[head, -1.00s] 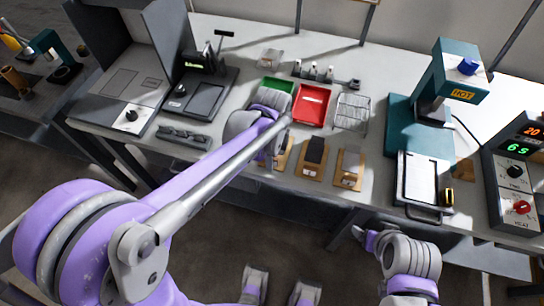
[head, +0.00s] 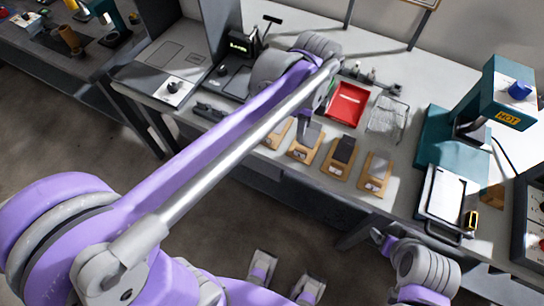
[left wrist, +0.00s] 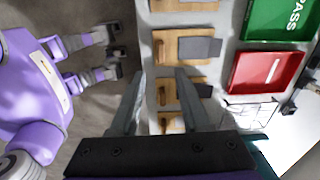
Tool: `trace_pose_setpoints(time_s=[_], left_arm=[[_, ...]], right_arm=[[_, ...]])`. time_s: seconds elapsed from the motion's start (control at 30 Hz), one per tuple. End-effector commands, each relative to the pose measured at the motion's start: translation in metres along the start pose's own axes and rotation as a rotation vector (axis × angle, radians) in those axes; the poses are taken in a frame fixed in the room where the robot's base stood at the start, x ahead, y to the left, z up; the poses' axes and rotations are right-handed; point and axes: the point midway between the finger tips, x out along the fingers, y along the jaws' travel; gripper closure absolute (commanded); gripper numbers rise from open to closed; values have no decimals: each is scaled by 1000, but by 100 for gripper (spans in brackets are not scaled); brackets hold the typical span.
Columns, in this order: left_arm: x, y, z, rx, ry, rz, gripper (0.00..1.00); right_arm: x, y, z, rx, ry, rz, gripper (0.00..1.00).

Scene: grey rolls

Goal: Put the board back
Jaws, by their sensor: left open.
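Several wooden boards lie in a row along the bench's front edge. Three in the head view are a board with a grey plate (head: 304,146), one with a dark plate (head: 341,156) and one at the right end (head: 375,172). In the left wrist view, one board with a grey plate (left wrist: 178,48) lies beyond my fingers, and another (left wrist: 170,87) lies nearer. I cannot tell which board is the task's. My left gripper (left wrist: 160,72) is open and empty over the row; my arm partly hides it in the head view. My right gripper (head: 382,240) hangs before the bench; its jaws are unclear.
A red tray (head: 348,104) and a wire rack (head: 387,116) stand behind the boards. A green PASS tray (left wrist: 280,18) shows in the left wrist view. A teal hot press (head: 500,95) stands at right. A dark device (head: 238,50) stands behind my left arm.

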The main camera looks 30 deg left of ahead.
Motion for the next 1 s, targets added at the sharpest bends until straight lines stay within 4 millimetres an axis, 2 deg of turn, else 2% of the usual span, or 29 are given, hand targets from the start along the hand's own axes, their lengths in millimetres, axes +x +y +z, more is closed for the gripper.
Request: trace_pose_setpoints(time_s=[0.17,0.3,0.5,0.6,0.7,1.0], left_arm=[[12,42,23,-387,34,-103,54],[33,86,43,-827,115,-211,54],[66,133,61,-1321,260,-308,54],[77,144,65,-1455,312,-329,54],[81,149,67,-1516,336,-336,54],[80,149,67,-1526,340,-336,54]], right_arm=[[0,0,0,0,0,0,18],[0,0,0,0,0,0,18],[0,0,0,0,0,0,18],[0,0,0,0,0,0,18],[0,0,0,0,0,0,18],[-1,0,-1,0,1,0,18]])
